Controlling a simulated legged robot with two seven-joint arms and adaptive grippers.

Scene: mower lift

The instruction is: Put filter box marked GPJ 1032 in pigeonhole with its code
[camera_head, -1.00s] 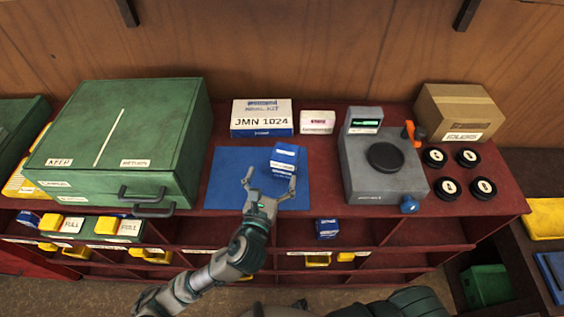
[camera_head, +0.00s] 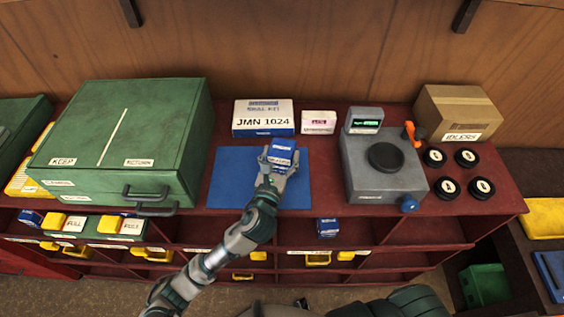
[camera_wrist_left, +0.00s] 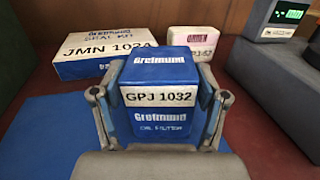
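The blue filter box (camera_head: 281,154) stands on the blue mat (camera_head: 230,180). In the left wrist view its white label reads GPJ 1032 (camera_wrist_left: 158,97). My left gripper (camera_head: 280,163) has one finger along each side of the box; in the left wrist view the fingers (camera_wrist_left: 160,110) appear closed against it. The red pigeonhole rack (camera_head: 285,234) runs below the bench top; its small labels are too small to read. A blue box (camera_head: 327,228) sits in an upper-row pigeonhole, right of the middle. My right gripper is not in view.
A white JMN 1024 box (camera_head: 263,118) and a small white box (camera_head: 319,122) stand behind the mat. A green case (camera_head: 125,130) is at left. A grey device (camera_head: 384,165), black round parts (camera_head: 467,172) and a cardboard box (camera_head: 460,112) are at right. Yellow bins (camera_head: 318,259) occupy some pigeonholes.

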